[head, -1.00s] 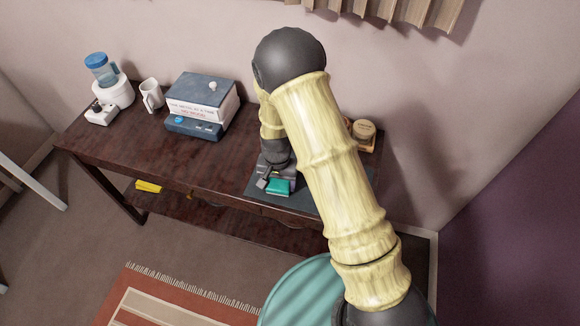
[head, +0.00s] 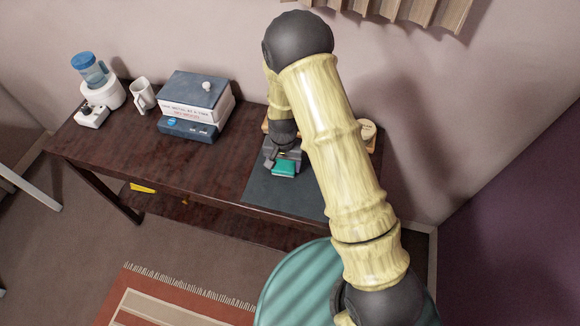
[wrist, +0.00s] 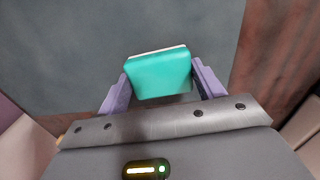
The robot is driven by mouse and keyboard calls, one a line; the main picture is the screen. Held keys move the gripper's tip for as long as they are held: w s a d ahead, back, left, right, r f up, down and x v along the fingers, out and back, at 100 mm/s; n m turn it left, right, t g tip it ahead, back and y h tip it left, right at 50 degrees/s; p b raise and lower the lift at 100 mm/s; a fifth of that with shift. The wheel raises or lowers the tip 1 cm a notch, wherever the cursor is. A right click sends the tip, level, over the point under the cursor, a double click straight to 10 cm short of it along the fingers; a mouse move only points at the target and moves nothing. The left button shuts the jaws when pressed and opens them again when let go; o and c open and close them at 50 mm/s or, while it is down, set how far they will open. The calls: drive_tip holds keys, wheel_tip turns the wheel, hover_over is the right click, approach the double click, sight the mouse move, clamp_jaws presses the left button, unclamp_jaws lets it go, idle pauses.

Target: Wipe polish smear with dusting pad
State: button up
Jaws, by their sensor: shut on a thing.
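The teal dusting pad (head: 284,169) with a pale backing is in my gripper, over the dark grey mat (head: 285,196) on the right part of the wooden table. In the wrist view the pad (wrist: 160,74) sits between the two purple fingers of my gripper (wrist: 158,86), which is shut on it. The grey mat (wrist: 85,40) fills much of that view. I cannot tell whether the pad touches the mat. I cannot make out the polish smear; my arm and the pad hide part of the mat.
A wooden item (head: 368,131) is partly hidden behind my arm. A teal round surface (head: 290,290) is in front.

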wheel_tip(320, 180, up, 3)
drive_tip(key=shift+w+f+p, duration=0.15)
drive_tip(key=shift+p, duration=0.15)
drive_tip(key=shift+s+a+r+p, duration=0.1)
drive_tip(key=shift+s+r+p, duration=0.3)
drive_tip(key=shift+r+p, duration=0.3)
wheel_tip(320, 180, up, 4)
drive_tip(key=p, duration=0.2)
drive_tip(key=shift+f+p, duration=0.2)
drive_tip(key=shift+p, duration=0.1)
drive_tip(key=shift+r, duration=0.25)
drive_tip(key=shift+w, duration=0.1)
drive_tip(key=shift+w, duration=0.1)
